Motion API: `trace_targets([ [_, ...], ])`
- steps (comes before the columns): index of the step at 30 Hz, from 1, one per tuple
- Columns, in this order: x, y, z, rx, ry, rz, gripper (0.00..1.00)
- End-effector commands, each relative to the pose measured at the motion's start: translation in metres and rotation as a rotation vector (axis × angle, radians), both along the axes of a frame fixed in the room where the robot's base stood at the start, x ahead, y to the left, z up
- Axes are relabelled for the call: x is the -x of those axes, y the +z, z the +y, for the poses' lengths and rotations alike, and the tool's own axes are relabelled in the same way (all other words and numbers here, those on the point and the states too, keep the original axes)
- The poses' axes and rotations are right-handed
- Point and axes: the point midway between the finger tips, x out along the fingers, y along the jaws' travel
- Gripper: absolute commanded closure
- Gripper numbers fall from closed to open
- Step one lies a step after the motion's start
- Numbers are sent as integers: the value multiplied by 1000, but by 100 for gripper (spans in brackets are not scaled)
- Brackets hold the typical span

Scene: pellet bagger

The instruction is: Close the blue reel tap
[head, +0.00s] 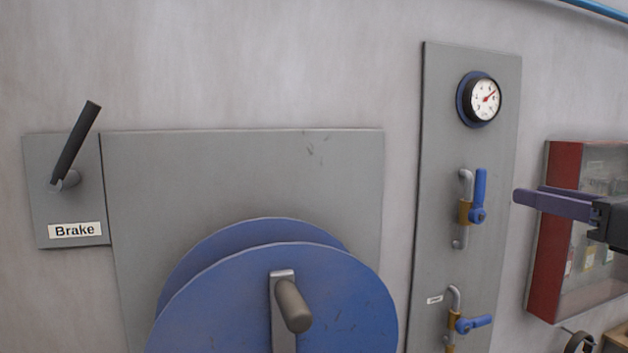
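Two taps with blue lever handles are on a tall grey panel (467,145). The upper tap (480,195) has a brass body on a bent grey pipe, and its handle points straight up. The lower tap (474,323) has its handle pointing sideways to the right, and a small label too small to read sits to its left. I cannot tell from the labels which tap is the reel tap. My gripper (520,196) has purple fingers that come in from the right, level with the upper tap and apart from it in the picture. Its finger gap is not clear.
A round gauge (485,99) is above the taps. A large blue reel (230,310) with a crank handle (292,306) fills the lower left. A black lever (75,145) marked Brake is at far left. A red-framed cabinet (544,260) is behind my gripper.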

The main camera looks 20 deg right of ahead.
Motion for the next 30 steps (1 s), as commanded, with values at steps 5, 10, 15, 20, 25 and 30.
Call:
trace_targets([
  [5,-19,0,2,0,3,0,64],
  [10,-37,0,2,0,3,0,64],
  [15,-56,0,2,-1,2,1,64],
  [20,-74,0,3,0,2,0,64],
  [25,-91,-1,2,-1,0,1,64],
  [30,-100,0,2,0,-1,0,64],
])
